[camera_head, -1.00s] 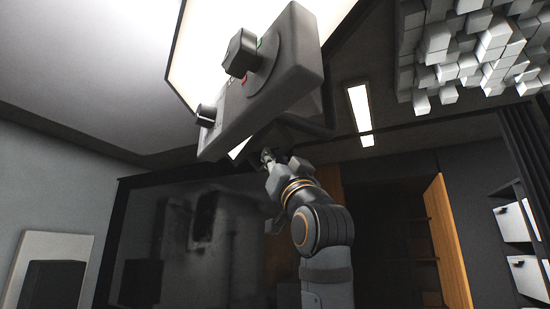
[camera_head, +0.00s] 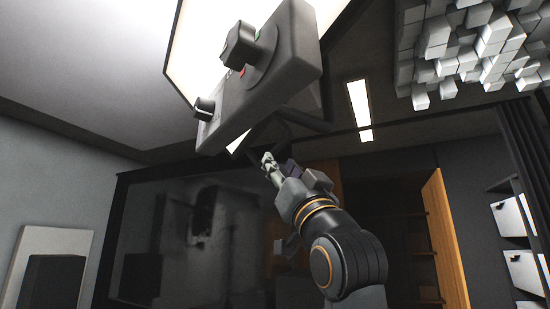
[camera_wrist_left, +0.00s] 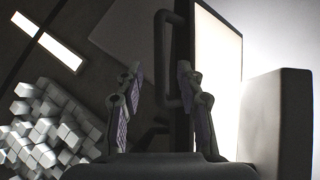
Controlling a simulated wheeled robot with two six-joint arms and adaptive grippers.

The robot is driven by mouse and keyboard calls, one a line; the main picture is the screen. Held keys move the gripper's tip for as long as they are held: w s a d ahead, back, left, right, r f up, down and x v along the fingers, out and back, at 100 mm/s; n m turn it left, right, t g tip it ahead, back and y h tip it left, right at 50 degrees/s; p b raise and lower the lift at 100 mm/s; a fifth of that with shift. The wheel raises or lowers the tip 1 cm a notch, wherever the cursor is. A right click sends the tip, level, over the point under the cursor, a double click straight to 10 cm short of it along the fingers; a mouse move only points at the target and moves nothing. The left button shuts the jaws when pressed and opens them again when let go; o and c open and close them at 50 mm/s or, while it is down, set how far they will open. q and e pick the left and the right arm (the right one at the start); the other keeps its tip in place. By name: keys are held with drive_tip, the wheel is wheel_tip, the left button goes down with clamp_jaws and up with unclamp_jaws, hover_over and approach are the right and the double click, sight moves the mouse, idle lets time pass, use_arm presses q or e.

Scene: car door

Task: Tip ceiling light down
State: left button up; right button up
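The ceiling light (camera_head: 185,60) hangs at the top of the head view, a panel with a bright white face. A grey control box (camera_head: 270,75) with dark knobs is on its near side. In the wrist view the lit panel (camera_wrist_left: 218,70) stands to the right, with a dark bar handle (camera_wrist_left: 162,60) along its edge. My left gripper (camera_head: 268,160) is just below the light in the head view. In the wrist view its two fingers (camera_wrist_left: 158,105) are apart, with the handle beyond and between them. I see no contact. My right gripper is not in view.
A cluster of white blocks (camera_head: 470,50) hangs from the ceiling at the upper right. A lit ceiling strip (camera_head: 358,103) is behind the light. Shelves with white boxes (camera_head: 513,218) stand at the right, and a dark glossy panel (camera_head: 190,240) is behind my arm.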

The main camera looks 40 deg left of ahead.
use_arm(q)
drive_tip(key=shift+s+d+f, duration=0.25)
drive_tip(key=shift+d+f, duration=0.05)
drive_tip(key=shift+f, duration=0.1)
drive_tip(key=shift+a, duration=0.1)
drive_tip(key=shift+w, duration=0.15)
